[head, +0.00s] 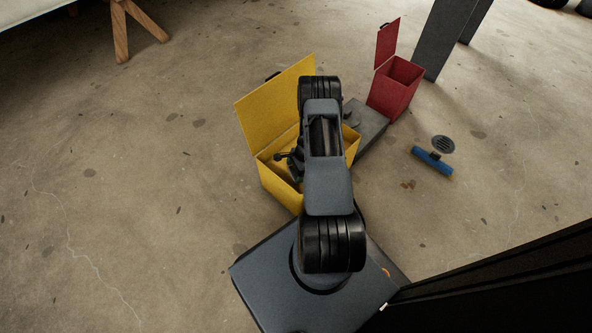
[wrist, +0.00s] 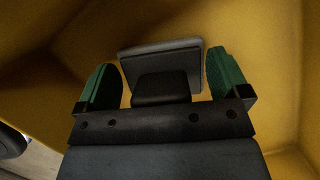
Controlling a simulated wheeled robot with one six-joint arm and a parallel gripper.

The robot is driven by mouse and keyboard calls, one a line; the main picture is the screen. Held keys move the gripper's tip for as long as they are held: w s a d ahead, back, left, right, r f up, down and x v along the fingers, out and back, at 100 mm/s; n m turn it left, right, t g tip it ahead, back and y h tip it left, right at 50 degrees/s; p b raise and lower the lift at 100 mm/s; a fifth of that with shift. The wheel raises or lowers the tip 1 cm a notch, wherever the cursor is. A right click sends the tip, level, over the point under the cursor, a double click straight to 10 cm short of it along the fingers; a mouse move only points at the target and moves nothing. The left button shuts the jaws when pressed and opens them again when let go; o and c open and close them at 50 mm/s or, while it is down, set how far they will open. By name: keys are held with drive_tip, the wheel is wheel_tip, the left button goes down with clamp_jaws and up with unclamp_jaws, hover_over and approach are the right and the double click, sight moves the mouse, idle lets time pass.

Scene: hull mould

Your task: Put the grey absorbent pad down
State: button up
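The grey absorbent pad (wrist: 160,54) appears as a flat grey slab with a dark grip block (wrist: 160,88) on its near side. It is in the wrist view, inside the yellow box (wrist: 275,60). My gripper (wrist: 164,82) has its green fingers on either side of the grip block, with a visible gap on each side. It looks open. Whether the pad lies flat on the box floor I cannot tell. In the head view my gripper (head: 292,165) is down in the yellow box (head: 275,183), whose lid stands open; my arm hides the pad there.
A flat grey block (head: 371,128) lies right of the yellow box. Behind it is an open red bin (head: 394,90). A blue roll (head: 432,161) lies beside a round floor drain (head: 443,145). Dark posts (head: 443,40) stand at the back. The floor at left is clear.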

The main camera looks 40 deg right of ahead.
drive_tip(key=shift+o, duration=0.4)
drive_tip(key=shift+d+r+p, duration=0.1)
drive_tip(key=shift+r+p, duration=0.3)
drive_tip(key=shift+r, duration=0.15)
drive_tip(key=w+p+v, duration=0.1)
drive_tip(key=p+v, duration=0.4)
drive_tip(key=v, duration=0.6)
wheel_tip(320, 180, up, 11)
drive_tip(key=n, duration=0.4)
hover_over(291, 170)
drive_tip(key=a+r+n+h, duration=0.1)
drive_tip(key=a+r+n, duration=0.45)
drive_tip(key=r, duration=0.45)
drive_tip(key=s+a+r+n+t+h, duration=0.2)
drive_tip(key=s+a+r+n, duration=0.9)
drive_tip(key=s+a+r, duration=0.2)
wheel_tip(291, 170, up, 2)
drive_tip(key=shift+s+a, duration=0.2)
drive_tip(key=shift+s, duration=0.55)
